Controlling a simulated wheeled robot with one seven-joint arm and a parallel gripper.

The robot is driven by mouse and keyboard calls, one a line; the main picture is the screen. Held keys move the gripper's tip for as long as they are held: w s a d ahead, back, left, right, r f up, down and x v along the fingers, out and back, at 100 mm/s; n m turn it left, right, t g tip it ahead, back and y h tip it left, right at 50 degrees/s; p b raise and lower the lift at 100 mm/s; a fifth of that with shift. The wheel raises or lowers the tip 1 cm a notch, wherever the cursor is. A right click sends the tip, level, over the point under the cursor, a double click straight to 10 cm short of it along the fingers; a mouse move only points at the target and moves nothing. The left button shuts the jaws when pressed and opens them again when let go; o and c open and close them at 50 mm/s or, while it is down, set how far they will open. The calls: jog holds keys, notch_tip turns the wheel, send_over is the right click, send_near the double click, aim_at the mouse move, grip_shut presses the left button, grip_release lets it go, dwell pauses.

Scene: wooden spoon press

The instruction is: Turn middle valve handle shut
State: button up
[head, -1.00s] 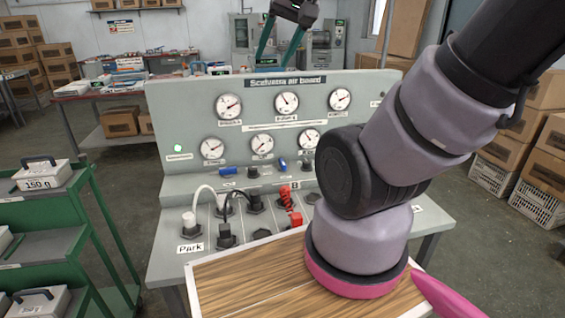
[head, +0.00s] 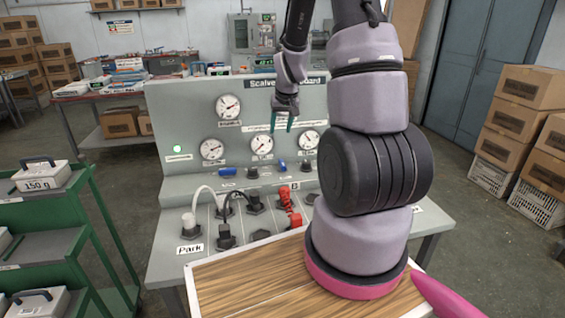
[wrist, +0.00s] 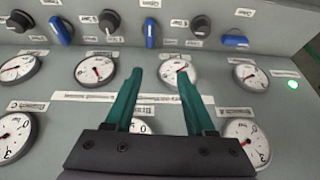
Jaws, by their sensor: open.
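The middle valve handle is a blue lever (head: 281,166) on the panel's lower ledge, standing upright. It also shows in the wrist view (wrist: 150,32), between two black knobs. A blue lever (head: 228,171) to its left lies level; the wrist view shows it at the right (wrist: 235,40). A third blue lever (wrist: 61,30) shows at the left of the wrist view, slightly tilted; my arm hides it in the head view. My gripper (head: 281,127) is open and empty, its green fingers pointing down in front of the gauges, above and apart from the middle handle.
Black knobs (head: 253,172) sit between the levers. Below, the sloping desk carries plugs, cables and a red connector (head: 287,197). Gauges (head: 228,106) cover the upright panel (head: 180,110). A green cart (head: 75,205) stands at the left. The space before the handles looks clear.

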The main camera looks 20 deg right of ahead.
send_near(282, 162)
jog(key=x, duration=0.9)
jog(key=shift+d, duration=0.1)
jog(key=shift+c, duration=0.3)
grip_shut()
